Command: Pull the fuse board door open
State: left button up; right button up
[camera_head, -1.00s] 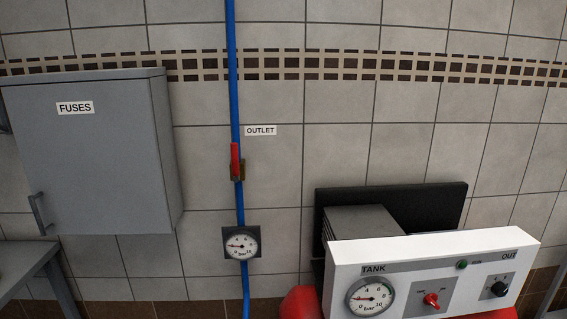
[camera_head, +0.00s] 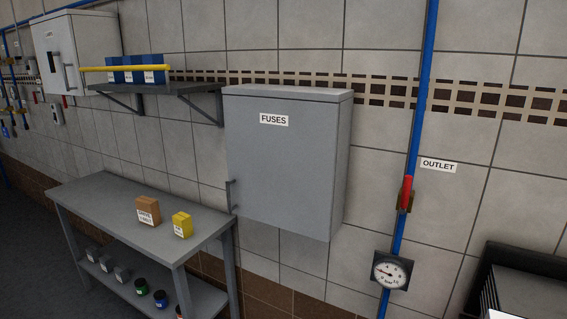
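The fuse board (camera_head: 285,165) is a grey wall cabinet with a FUSES label near the top of its door, in the middle of the head view. Its door is shut. A dark bar handle (camera_head: 231,197) sits low on the door's left edge. Neither of my grippers shows in the view.
A grey workbench (camera_head: 100,200) with a brown box (camera_head: 148,211) and a yellow box (camera_head: 182,225) stands at the left, its right end near the handle. A wall shelf (camera_head: 190,88) is left of the board. A blue pipe (camera_head: 420,100) with a red valve lever (camera_head: 406,191) and gauge (camera_head: 391,271) runs at the right.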

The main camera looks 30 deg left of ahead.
aim_at(272, 170)
jog(key=j+u, duration=0.2)
jog(key=u, duration=0.3)
jog(key=i+j+u, duration=0.1)
jog(key=u, duration=0.35)
jog(key=i+j+u, duration=0.1)
jog(key=j+u, duration=0.2)
jog(key=u, duration=0.2)
